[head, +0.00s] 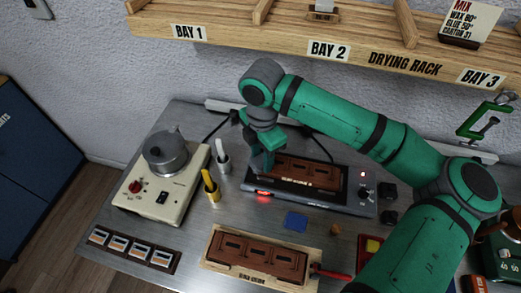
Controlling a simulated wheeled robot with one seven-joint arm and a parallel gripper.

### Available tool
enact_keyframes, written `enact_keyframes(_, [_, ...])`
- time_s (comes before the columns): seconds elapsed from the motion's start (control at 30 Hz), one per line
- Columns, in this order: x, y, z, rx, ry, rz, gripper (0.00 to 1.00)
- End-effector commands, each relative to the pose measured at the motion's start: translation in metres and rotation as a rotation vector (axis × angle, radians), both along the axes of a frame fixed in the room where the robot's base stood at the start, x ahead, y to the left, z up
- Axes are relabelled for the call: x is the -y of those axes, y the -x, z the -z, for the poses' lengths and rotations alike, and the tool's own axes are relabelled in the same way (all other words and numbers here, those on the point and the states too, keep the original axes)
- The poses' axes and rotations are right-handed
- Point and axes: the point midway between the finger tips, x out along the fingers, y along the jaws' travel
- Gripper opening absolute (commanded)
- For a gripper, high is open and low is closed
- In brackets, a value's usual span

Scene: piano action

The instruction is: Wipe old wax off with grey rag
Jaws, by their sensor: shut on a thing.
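My gripper (263,162) points down at the left end of a dark flat heated plate (335,207). It is shut on a small grey-blue thing that looks like the grey rag, mostly hidden by the fingers. A reddish-brown slotted mould (312,172) lies on the plate, just right of my gripper. I cannot tell whether the rag touches the plate or the mould. Old wax is too small to make out. Red lights show on the plate's front and right side.
A grey pot (168,155) stands on a cream heater (135,192) at left. The drying rack (270,35) overhangs the back. A green clamp (485,117) is at right.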

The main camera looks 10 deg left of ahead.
Motion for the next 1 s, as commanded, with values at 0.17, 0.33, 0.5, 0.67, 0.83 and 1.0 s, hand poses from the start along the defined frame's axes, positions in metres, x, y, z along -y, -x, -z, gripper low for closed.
enact_keyframes(0.17, [0.003,0.000,0.018,-0.001,0.001,0.005,0.14])
enact_keyframes(0.33, [0.019,0.000,0.016,-0.001,0.001,0.005,0.11])
enact_keyframes(0.5, [0.033,0.000,0.018,-0.001,0.001,0.005,0.11])
enact_keyframes(0.67, [0.043,0.000,0.016,0.002,0.003,0.002,0.11])
enact_keyframes(0.83, [0.029,0.001,0.015,-0.001,-0.001,-0.002,0.11])
enact_keyframes(1.0, [0.017,0.001,0.017,-0.001,-0.002,0.000,0.11])
